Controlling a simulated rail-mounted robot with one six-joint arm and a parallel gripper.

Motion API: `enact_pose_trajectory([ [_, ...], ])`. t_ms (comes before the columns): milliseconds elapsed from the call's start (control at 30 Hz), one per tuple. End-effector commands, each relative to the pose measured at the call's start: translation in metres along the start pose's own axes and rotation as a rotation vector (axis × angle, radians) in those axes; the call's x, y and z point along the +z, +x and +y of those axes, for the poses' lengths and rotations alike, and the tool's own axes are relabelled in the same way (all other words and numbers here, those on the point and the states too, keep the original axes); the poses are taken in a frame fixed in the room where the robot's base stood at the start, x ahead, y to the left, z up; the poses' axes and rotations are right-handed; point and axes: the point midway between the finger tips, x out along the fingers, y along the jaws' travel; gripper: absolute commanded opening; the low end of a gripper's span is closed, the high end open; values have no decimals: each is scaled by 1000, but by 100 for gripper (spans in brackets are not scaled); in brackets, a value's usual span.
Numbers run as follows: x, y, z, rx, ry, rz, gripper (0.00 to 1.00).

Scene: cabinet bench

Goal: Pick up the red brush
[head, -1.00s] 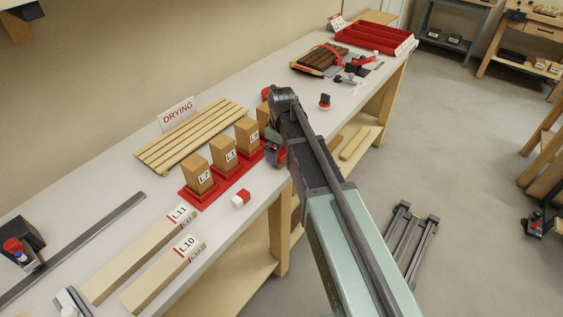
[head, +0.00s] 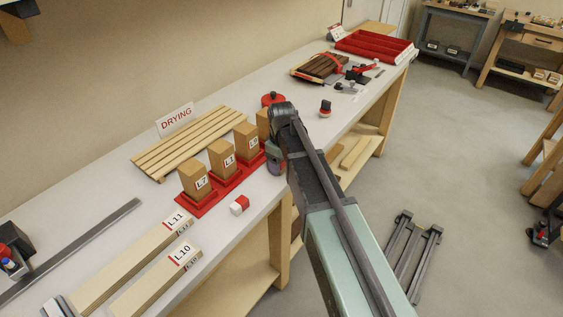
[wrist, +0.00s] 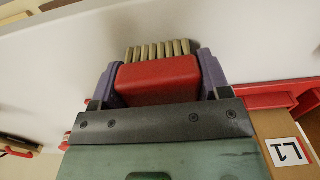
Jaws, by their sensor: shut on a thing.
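The red brush (wrist: 158,82) is in the wrist view, with a red block-like body and a row of tan bristles pointing away from the wrist. My gripper (wrist: 157,68) is shut on it, with one purple finger on each side of the body. In the head view, my arm hides most of the gripper and the brush, which are near the front edge of the white bench (head: 240,232), beside the red stands. I cannot tell clearly whether the brush touches the bench.
Wooden blocks in red stands (head: 222,160) are left of my arm. A small red-and-white block (head: 239,205) lies near the front edge. A red round container (head: 273,99) is behind my arm. A slatted drying rack (head: 195,142) and long boards (head: 160,285) lie left.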

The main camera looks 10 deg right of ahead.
Motion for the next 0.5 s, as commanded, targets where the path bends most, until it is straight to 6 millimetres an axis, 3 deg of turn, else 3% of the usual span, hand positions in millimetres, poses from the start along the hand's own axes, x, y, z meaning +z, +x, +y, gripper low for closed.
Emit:
enact_pose_trajectory([
  [267,0,-27,0,0,0,0,46],
  [367,0,-50,0,0,0,0,46],
  [500,0,-97,0,0,0,0,46],
])
